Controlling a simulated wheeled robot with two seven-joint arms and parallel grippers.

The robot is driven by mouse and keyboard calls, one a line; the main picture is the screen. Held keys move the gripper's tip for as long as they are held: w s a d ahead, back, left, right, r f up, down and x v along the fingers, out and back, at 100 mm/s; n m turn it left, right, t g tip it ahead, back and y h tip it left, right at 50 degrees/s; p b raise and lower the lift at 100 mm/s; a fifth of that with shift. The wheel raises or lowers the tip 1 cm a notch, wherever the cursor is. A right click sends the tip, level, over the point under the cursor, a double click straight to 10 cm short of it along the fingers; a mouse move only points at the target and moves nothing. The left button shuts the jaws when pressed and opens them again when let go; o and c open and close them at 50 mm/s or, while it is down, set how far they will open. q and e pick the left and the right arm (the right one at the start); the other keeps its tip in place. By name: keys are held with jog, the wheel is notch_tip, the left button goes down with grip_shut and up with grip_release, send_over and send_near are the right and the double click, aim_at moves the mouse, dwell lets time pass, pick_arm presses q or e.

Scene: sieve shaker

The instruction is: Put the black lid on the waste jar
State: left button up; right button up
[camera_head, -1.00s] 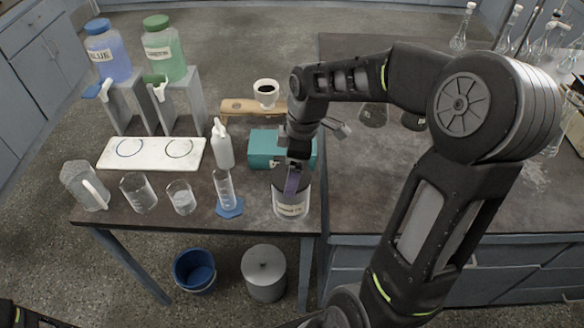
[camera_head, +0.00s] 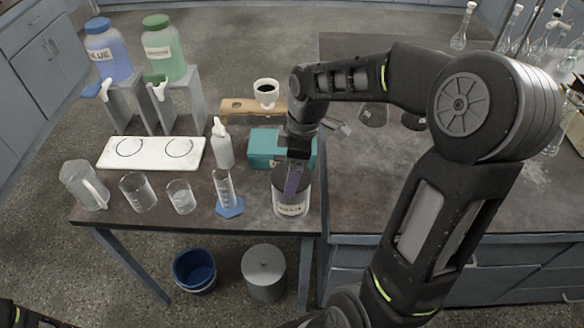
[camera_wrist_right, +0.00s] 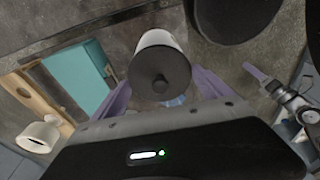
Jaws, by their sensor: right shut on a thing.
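The waste jar (camera_head: 291,206) is a white jar with a label, standing at the front edge of the table, right of the blue-based cylinder. My right gripper (camera_head: 291,182) is directly above it, pointing down, with its purple fingers at the jar's top. In the wrist view, the black lid (camera_wrist_right: 160,76) with its round knob lies in line with the white jar body (camera_wrist_right: 156,39). The right gripper's purple fingers (camera_wrist_right: 160,92) flank the lid, shut on it. I cannot tell whether the lid is fully seated. My left gripper is not in view.
A teal box (camera_head: 263,148) stands just behind the jar. A wash bottle (camera_head: 222,146), graduated cylinder (camera_head: 223,187) and beakers (camera_head: 139,193) stand to the left. The table's front edge is close to the jar.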

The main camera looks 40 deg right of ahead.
jog(key=o, duration=1.1)
jog(key=shift+r, duration=0.1)
jog(key=shift+r+p, duration=2.25)
jog(key=shift+r, duration=0.65)
